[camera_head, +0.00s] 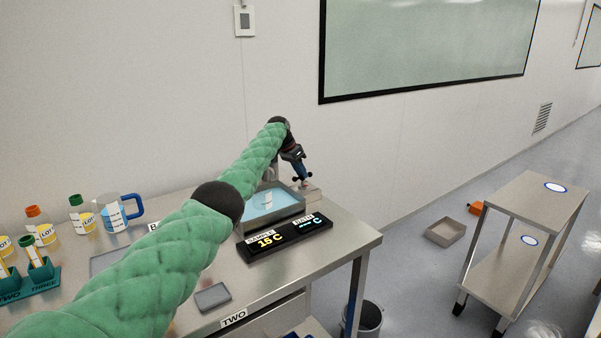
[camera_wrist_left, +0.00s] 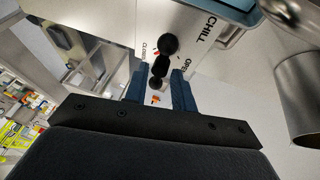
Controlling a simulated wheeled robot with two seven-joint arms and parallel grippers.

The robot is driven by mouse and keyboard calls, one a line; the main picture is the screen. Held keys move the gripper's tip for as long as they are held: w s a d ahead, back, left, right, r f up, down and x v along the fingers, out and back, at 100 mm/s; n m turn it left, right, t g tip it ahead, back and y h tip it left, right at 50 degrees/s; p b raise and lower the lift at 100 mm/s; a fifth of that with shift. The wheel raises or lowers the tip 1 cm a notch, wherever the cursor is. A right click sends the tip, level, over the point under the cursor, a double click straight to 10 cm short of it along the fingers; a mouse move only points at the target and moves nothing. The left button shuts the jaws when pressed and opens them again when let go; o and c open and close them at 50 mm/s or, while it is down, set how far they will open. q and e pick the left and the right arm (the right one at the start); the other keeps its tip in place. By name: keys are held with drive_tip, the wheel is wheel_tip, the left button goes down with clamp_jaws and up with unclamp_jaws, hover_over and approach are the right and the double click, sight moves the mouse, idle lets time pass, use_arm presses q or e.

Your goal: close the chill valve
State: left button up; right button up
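The chill valve has a black handle (camera_wrist_left: 163,62) with rounded ends on a pale panel (camera_wrist_left: 200,22) marked CHILL. CLOSED is printed to the left of the handle and OPEN to the right. The handle is slightly tilted in the left wrist view; I cannot tell its exact setting. My left gripper (camera_wrist_left: 159,76) is open, its two blue fingers either side of the handle's near end, with gaps visible. In the head view the left gripper (camera_head: 301,173) is at the right end of the blue water bath (camera_head: 275,221); the valve is too small to make out there. My right gripper is not in view.
A blue-handled jug (camera_head: 112,214), bottles and a teal rack (camera_head: 38,278) stand left. A small grey tray (camera_head: 213,297) lies in front. A steel cart (camera_head: 528,205) stands right.

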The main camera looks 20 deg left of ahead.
use_arm(q)
drive_tip(key=shift+o, duration=0.4)
drive_tip(key=shift+a+r, duration=0.1)
drive_tip(key=shift+r, duration=0.1)
drive_tip(key=b+v, duration=0.2)
drive_tip(key=v, duration=0.5)
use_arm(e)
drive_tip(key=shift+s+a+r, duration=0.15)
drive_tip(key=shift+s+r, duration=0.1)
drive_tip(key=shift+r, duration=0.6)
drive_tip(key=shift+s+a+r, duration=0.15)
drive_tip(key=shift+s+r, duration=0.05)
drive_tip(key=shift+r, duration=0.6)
use_arm(q)
drive_tip(key=shift+a+r, duration=0.1)
